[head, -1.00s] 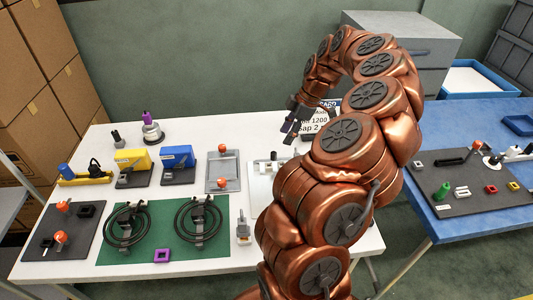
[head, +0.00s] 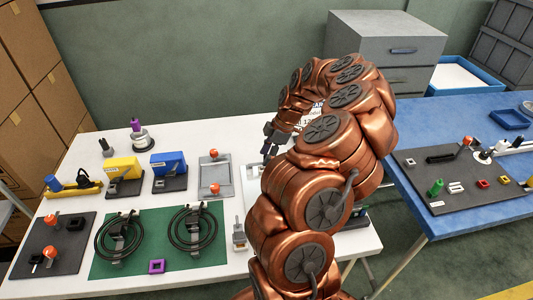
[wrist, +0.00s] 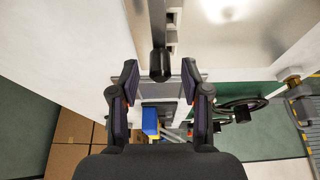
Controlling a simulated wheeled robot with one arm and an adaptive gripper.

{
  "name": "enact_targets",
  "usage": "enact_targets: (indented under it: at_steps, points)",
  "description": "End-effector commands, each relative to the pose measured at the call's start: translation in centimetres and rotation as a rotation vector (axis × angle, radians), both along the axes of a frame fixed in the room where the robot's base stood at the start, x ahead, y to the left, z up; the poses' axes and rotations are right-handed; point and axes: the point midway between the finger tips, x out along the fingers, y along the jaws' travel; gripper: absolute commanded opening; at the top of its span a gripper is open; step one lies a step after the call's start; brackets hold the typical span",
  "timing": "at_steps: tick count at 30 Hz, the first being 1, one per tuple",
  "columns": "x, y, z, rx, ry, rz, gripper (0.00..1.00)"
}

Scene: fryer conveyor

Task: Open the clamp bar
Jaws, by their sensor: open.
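My gripper (head: 269,146) hangs low at the back of the white table, over a pale plate (head: 252,187) that my arm partly hides. In the wrist view the two dark fingers (wrist: 160,84) are apart and empty. A grey metal bar (wrist: 157,22) with a black knob at its end (wrist: 160,66) comes down from the top of that view and looks like the clamp bar. The knob shows between the fingertips, with a gap on each side; I cannot tell its depth. In the head view the bar is hidden behind my arm.
A grey tray with orange knobs (head: 215,178), blue (head: 168,163) and yellow (head: 122,167) blocks stand left of the plate. A green mat (head: 150,264) with black coils lies in front. A blue table (head: 450,135) is at right, a grey cabinet (head: 385,45) behind.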

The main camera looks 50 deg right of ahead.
Motion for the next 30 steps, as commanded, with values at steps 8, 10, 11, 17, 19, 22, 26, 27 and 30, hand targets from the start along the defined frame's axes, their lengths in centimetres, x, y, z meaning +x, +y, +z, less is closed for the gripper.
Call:
enact_targets:
  at_steps: [8,10,11,17,19,22,26,27,30]
  points:
    - [0.11,0.23,-0.62,0.0,-0.001,-0.001,0.47]
    - [0.11,0.23,-0.61,0.0,-0.001,-0.001,0.46]
    - [0.12,0.22,-0.6,0.0,-0.001,-0.001,0.43]
    - [0.12,0.23,-0.59,0.0,-0.001,-0.001,0.22]
    - [0.12,0.23,-0.59,0.0,-0.001,-0.001,0.15]
    - [0.12,0.22,-0.58,0.0,-0.001,-0.001,0.04]
    - [0.12,0.24,-0.57,0.001,-0.002,-0.001,0.0]
    - [0.12,0.24,-0.57,0.0,-0.001,-0.001,0.0]
    - [0.11,0.24,-0.57,0.002,-0.001,-0.001,0.0]
